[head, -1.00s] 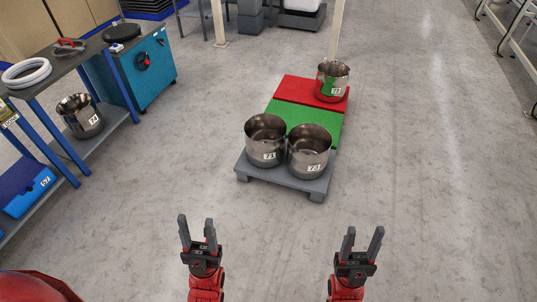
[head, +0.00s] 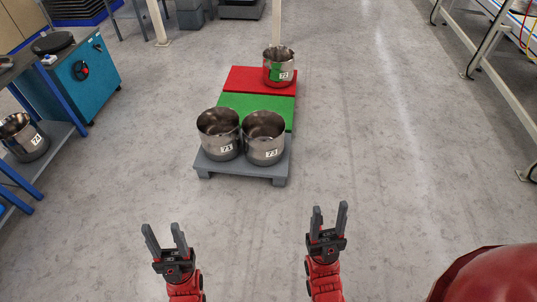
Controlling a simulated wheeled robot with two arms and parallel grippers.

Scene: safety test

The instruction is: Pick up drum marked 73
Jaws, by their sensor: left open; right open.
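Two open steel drums stand side by side on a grey pallet (head: 240,171). The label on the front right drum (head: 264,135) reads like 73. The front left drum (head: 219,133) has a label that could be 73 or 71. A third drum (head: 278,65) stands on the red area behind, its label like 72 or 73. My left gripper (head: 164,237) is open and empty in front of the pallet, lower left. My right gripper (head: 329,217) is open and empty, lower right. Both are apart from the drums.
Behind the grey pallet lie a green panel (head: 258,108) and a red panel (head: 245,78). Another labelled drum (head: 26,140) sits on a shelf at left, near a teal cabinet (head: 80,80). A white-framed rack (head: 497,85) stands at right. Floor between is clear.

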